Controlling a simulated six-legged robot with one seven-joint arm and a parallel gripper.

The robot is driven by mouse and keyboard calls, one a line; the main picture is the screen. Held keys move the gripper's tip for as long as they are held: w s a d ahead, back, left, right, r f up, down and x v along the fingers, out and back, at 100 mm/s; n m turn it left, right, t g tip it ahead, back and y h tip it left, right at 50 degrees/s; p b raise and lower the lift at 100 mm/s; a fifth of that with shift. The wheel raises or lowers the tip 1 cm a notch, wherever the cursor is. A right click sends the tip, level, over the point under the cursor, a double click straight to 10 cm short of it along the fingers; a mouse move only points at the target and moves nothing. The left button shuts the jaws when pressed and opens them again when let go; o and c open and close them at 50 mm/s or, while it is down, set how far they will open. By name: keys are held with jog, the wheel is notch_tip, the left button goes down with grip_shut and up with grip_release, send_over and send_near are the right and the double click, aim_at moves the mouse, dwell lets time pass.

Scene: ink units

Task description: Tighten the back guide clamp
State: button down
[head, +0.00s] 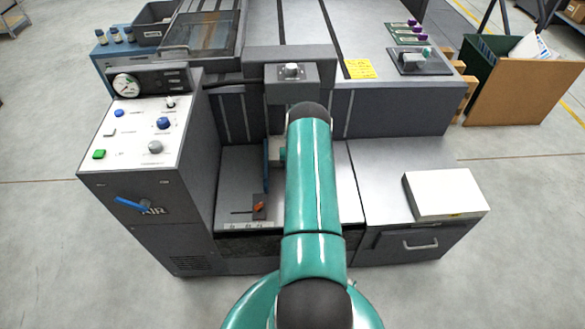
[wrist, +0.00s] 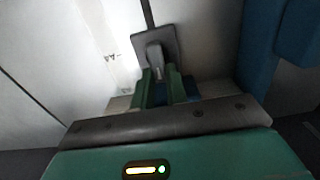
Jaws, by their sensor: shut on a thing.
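In the wrist view, the back guide clamp shows as a dark grey square block (wrist: 170,42) with a grey lever (wrist: 155,60) standing on it. The two green fingers of my gripper (wrist: 160,90) are closed around the near end of this lever. Their tips hide part of it. A blue guide (wrist: 258,50) stands to the right. In the head view, my teal arm covers the gripper and the back clamp. The blue guide (head: 266,165) shows left of the arm. Another clamp with an orange lever (head: 259,206) sits at the front of the metal bed.
A control panel (head: 140,130) with buttons and a blue lever stands left of the bed (head: 235,165). A white stack (head: 445,193) lies on the right side shelf. A grey block with a knob (head: 291,75) is just beyond my arm. The floor in front is clear.

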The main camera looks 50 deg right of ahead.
jog(key=m, duration=0.4)
jog(key=shift+s+d+m, duration=0.2)
jog(key=shift+s+m, duration=0.05)
jog(key=shift+m, duration=0.05)
jog(key=m, duration=0.4)
jog(key=shift+s, duration=0.3)
jog(key=shift+m, duration=0.3)
jog(key=c, duration=1.7)
grip_release()
notch_tip(320, 180, up, 14)
jog(key=shift+f, duration=0.1)
